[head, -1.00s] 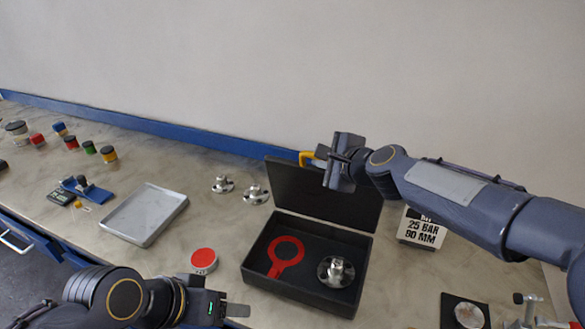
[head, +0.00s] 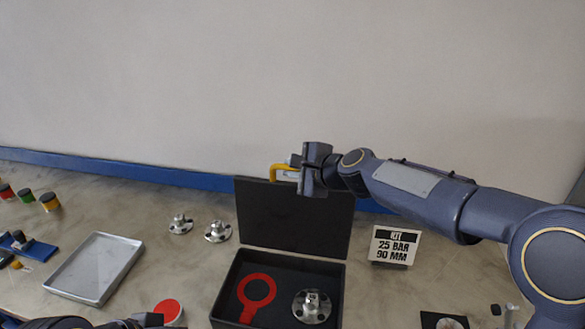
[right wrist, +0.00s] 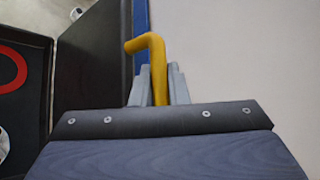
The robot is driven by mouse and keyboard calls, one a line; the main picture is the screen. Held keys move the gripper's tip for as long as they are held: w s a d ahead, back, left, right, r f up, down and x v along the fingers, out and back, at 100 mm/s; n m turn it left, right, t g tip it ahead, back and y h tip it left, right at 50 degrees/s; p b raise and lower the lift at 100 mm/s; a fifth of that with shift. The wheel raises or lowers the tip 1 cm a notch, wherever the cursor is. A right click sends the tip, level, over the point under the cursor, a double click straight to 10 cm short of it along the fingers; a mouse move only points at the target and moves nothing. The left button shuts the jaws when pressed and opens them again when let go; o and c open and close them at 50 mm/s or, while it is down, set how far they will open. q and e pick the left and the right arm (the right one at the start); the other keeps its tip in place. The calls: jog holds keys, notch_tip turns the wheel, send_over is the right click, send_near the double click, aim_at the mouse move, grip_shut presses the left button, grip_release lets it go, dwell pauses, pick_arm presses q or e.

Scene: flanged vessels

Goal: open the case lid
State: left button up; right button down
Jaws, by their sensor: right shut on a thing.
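The black case (head: 226,304) stands on the bench with its lid (head: 265,212) raised to about upright at the back. Inside it lie a red ring-shaped piece (head: 256,292) and a metal flanged part (head: 311,307). My right gripper (head: 292,163) is at the lid's top edge, shut on the yellow handle (head: 277,171). In the right wrist view the yellow handle (right wrist: 157,70) stands between the two fingers, beside the dark lid (right wrist: 92,65). My left arm shows only at the bottom edge; its fingers are too cut off to read.
Two small flanged parts (head: 217,232) stand left of the case. A grey tray (head: 97,268) and a red-topped round tin (head: 167,310) lie further left and in front. A sign reading 25 BAR 90 MM (head: 394,246) stands right of the case.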

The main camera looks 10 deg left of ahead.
jog(key=c, duration=1.4)
grip_release()
jog(key=shift+f, duration=0.1)
jog(key=v, duration=0.8)
jog(key=shift+b, duration=0.35)
jog(key=s+d+f+n+h, duration=0.25)
jog(key=s+d+n, duration=0.35)
jog(key=s+d, duration=0.85)
jog(key=s+d+f+n+g+h, duration=0.1)
jog(key=s+d+f+n, duration=0.2)
jog(key=s, duration=0.5)
jog(key=s+d+f+n+g+h, duration=0.2)
jog(key=s+d+f, duration=0.3)
jog(key=s+f, duration=0.3)
jog(key=shift+s+f+n, duration=0.35)
jog(key=shift+s+n, duration=0.35)
jog(key=shift+n, duration=0.1)
